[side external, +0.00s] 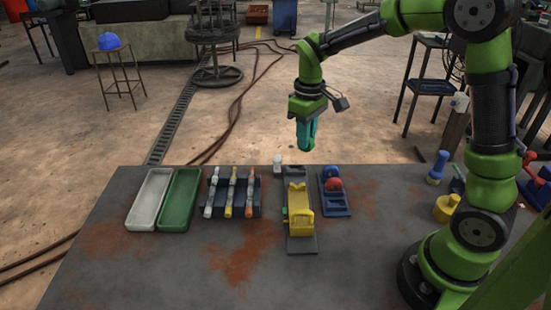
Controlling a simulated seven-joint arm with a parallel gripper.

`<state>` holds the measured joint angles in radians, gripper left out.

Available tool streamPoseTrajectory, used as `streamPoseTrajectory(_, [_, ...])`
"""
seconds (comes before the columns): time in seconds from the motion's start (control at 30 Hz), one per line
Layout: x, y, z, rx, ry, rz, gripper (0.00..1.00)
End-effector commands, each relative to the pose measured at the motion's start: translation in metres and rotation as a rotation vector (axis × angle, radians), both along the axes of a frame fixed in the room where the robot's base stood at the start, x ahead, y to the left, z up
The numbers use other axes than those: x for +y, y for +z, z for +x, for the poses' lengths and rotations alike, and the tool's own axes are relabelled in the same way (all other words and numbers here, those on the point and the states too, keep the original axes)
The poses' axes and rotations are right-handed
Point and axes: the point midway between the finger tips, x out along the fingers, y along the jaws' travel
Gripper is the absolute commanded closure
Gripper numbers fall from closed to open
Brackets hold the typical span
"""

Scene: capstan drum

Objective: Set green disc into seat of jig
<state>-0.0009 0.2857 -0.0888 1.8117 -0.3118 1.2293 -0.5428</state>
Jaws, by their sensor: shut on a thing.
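My gripper (306,146) hangs in the air above the far edge of the table, pointing down, with teal fingers. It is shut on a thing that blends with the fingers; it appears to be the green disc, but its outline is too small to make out. A yellow fixture on a grey base (301,244), which looks like the jig, stands on the table below and nearer the camera. My gripper is well above it and apart from it. Its seat cannot be made out clearly. A small green part (285,212) shows at the fixture's left side.
A blue rack (337,202) with a blue and a red round piece stands right of the fixture. A dark rack of several rods (232,197), a green tray (180,200) and a white tray (150,200) are left. The table's front left is clear.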

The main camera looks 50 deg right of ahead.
Motion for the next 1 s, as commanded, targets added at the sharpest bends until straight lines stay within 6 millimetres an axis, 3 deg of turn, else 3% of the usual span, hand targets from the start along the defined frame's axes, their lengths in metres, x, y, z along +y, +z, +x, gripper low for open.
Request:
streamPoseTrajectory(0.03, [-0.008,-0.012,0.009,0.004,0.075,0.001,1.00])
streamPoseTrajectory(0.2, [-0.024,-0.036,0.034,0.001,0.363,0.001,1.00])
streamPoseTrajectory(0.4, [-0.027,-0.039,0.050,-0.002,0.605,0.000,1.00])
streamPoseTrajectory(0.67, [-0.027,-0.045,0.051,0.001,0.683,0.001,1.00])
streamPoseTrajectory(1.0, [-0.027,-0.077,0.051,0.001,0.680,0.001,1.00])
